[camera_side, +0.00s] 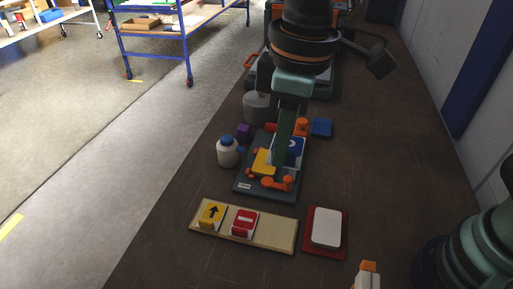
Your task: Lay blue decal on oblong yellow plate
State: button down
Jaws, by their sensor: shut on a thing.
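My gripper (284,172) is over the dark grey fixture board (250,186), and its green finger hides part of what lies behind. It is shut on the blue decal (295,150), a blue piece with a white edge and white mark. The yellow plate (263,162) is on the board, just left of the finger and partly hidden. The decal appears close above or beside the plate's right side; I cannot tell whether they touch.
Orange clamps (283,183) sit on the board. A white bottle (227,152) and purple block (244,131) stand left, a blue block (321,127) behind right. In front are a tray (270,237) with yellow arrow (211,214) and red (244,222) signs, and a white pad (326,227).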

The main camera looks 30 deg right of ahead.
jog(key=w+d+f, duration=0.2)
jog(key=w+f, duration=0.4)
jog(key=w, duration=0.2)
send_over(260, 171)
notch_tip(260, 171, down, 9)
jog(key=shift+s+f, duration=0.15)
jog(key=shift+f, duration=2.75)
jog(key=shift+f, duration=0.3)
jog(key=shift+c, duration=1.3)
grip_release()
jog(key=shift+r, duration=0.15)
notch_tip(260, 171, up, 7)
